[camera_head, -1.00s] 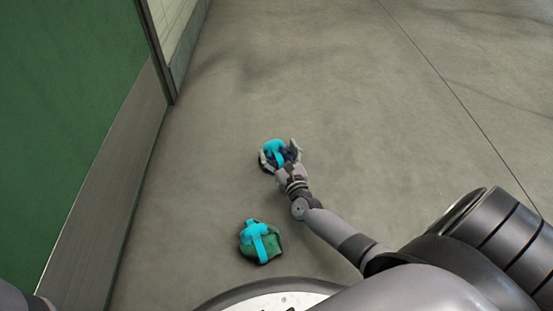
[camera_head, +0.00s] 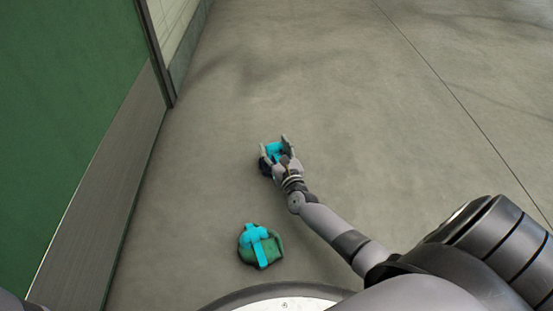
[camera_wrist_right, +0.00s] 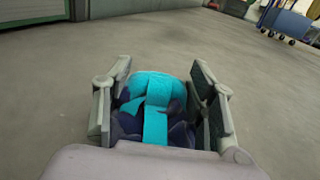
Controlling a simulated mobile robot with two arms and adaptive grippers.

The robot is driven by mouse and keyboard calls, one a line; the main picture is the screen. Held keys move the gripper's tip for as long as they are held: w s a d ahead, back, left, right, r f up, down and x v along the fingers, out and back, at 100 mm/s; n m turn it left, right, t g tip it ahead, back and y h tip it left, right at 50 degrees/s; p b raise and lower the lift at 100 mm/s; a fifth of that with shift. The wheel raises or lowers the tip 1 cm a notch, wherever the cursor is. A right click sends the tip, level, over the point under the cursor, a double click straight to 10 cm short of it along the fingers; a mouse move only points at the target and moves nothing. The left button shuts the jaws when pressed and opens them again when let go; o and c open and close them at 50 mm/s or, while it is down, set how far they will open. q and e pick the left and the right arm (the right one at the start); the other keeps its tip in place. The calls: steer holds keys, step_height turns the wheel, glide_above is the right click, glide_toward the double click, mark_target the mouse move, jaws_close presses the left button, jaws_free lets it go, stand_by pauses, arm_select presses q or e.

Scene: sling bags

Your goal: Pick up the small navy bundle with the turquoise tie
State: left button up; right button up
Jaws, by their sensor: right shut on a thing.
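The small navy bundle with the turquoise tie (camera_head: 274,149) is between the fingers of my right gripper (camera_head: 275,150) in the head view. In the right wrist view the navy bundle (camera_wrist_right: 155,115) sits between both finger pads of the right gripper (camera_wrist_right: 162,108), with its turquoise tie facing up. The right gripper is shut on it. The gripper hides part of the bundle in the head view, and I cannot tell whether it is clear of the floor. My left gripper is not in view.
A green bundle with a turquoise tie (camera_head: 260,246) lies on the floor nearer to me. A green wall panel (camera_head: 70,110) with a grey lower band stands at the left. A blue cart (camera_wrist_right: 290,22) is far off in the wrist view. The floor to the right is clear.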

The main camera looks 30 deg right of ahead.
jaws_close()
stand_by(0.3)
steer(key=shift+r, duration=0.15)
step_height(320, 180, up, 10)
steer(key=p, duration=0.8)
